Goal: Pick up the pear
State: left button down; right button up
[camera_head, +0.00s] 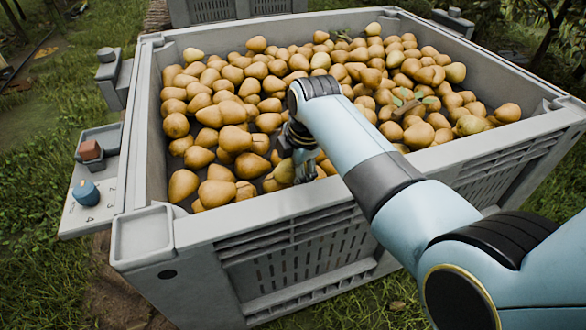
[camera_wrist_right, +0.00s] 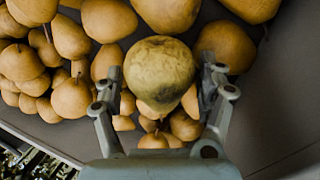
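A yellow-green, mottled pear (camera_wrist_right: 159,72) sits between the two fingers of my right gripper in the right wrist view. The right gripper (camera_wrist_right: 160,85) is open around it, with one finger on each side and narrow gaps at both sides. In the head view the right gripper (camera_head: 303,160) reaches down into the near part of the crate, among the pears. My left gripper is not in view.
A large grey crate (camera_head: 300,203) holds many yellow-brown pears (camera_head: 232,138). Its near wall rises close to my right gripper. A side panel with a red block (camera_head: 90,150) and a blue knob (camera_head: 86,193) is at the left. Grass surrounds the crate.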

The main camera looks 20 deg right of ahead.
jog(key=c, duration=1)
jog(key=shift+o, duration=0.2)
